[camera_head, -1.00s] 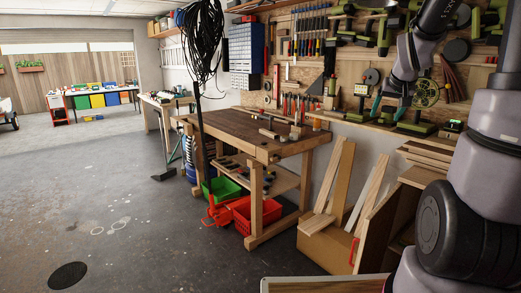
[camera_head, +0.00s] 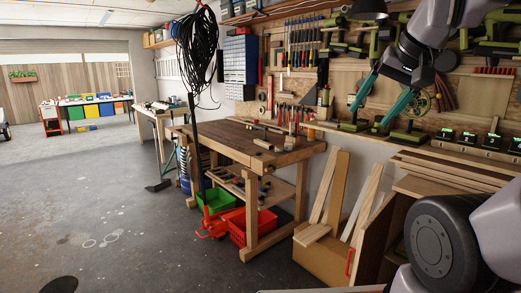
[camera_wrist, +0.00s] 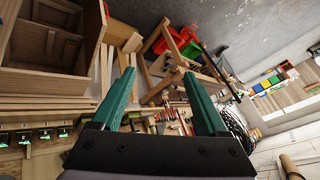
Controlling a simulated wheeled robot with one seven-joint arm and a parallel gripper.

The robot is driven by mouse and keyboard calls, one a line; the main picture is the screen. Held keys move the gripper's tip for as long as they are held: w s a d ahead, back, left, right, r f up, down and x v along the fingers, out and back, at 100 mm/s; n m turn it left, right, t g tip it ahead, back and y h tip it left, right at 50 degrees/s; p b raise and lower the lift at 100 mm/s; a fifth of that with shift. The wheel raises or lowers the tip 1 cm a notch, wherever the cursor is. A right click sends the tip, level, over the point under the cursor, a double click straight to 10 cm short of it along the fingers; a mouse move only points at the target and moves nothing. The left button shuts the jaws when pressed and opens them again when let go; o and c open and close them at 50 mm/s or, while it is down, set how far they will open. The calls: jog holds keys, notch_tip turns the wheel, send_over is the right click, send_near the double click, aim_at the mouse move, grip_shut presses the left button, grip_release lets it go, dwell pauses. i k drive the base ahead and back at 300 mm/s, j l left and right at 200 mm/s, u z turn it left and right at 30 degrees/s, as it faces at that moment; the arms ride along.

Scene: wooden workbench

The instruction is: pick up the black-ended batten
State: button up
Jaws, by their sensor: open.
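My gripper (camera_head: 369,117) is raised at the right in the head view, its two teal fingers spread apart with nothing between them. In the wrist view the open gripper (camera_wrist: 159,74) also holds nothing, and the workbench (camera_wrist: 157,62) appears beyond the fingers, at a distance. In the head view several small wooden pieces (camera_head: 263,144) lie on the workbench (camera_head: 228,137). They are too small to tell whether one is the black-ended batten. No black end can be made out on any piece.
Wooden boards (camera_head: 323,188) lean beside a carton (camera_head: 322,262) right of the bench. A red crate (camera_head: 262,222) and a green crate (camera_head: 216,200) sit low at the bench. The floor (camera_head: 120,220) at left is open.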

aim_at(268, 145)
jog(key=i+j+u, duration=0.5)
jog(key=i+u, duration=0.3)
jog(key=i, duration=0.15)
jog(key=i+j+u, duration=0.1)
jog(key=i+u, duration=0.2)
jog(key=i, duration=1.45)
jog(key=i+z, duration=0.4)
jog(key=i+j+z, duration=0.6)
jog(key=i+z, duration=0.2)
jog(key=i+j+z, duration=0.4)
jog(key=j+z, duration=0.25)
jog(key=i+j+z, duration=0.1)
jog(key=z, duration=0.2)
jog(key=i+j+z, duration=0.1)
jog(key=j+z, duration=0.25)
jog(key=j, duration=0.15)
jog(key=j+z, duration=0.3)
jog(key=i+j, duration=0.05)
